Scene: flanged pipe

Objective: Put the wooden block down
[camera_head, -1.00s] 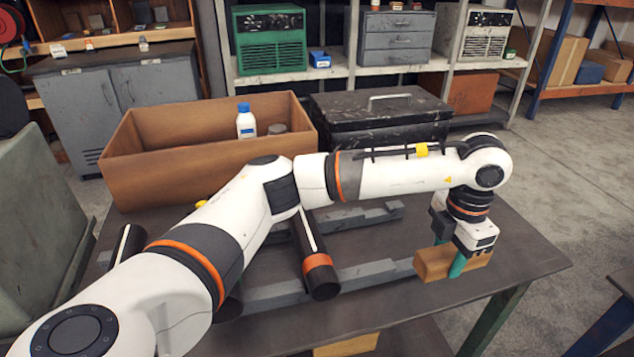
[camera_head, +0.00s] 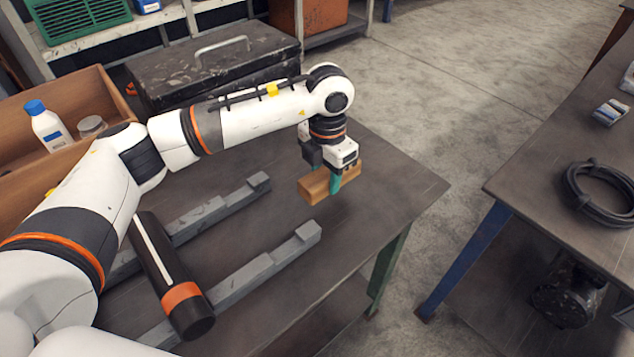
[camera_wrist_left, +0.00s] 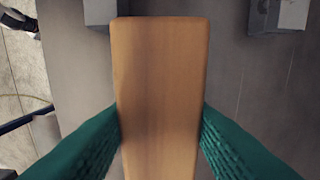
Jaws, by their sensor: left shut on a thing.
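The wooden block (camera_head: 314,187) is a light brown bar near the right end of the dark table (camera_head: 405,190). My left gripper (camera_head: 335,183), with teal fingers, points down and is shut on the block. In the left wrist view the block (camera_wrist_left: 160,70) lies lengthwise between the two fingers, one pressed on each side. The block appears to be held a little above the tabletop, but the exact gap is hard to tell. My right gripper is not in view.
Two grey rails (camera_head: 255,280) lie left of the block, with a dark pipe with an orange band (camera_head: 165,270) across them. Bare tabletop surrounds the block. Another table (camera_head: 560,140) with a coiled cable (camera_head: 600,195) is at right.

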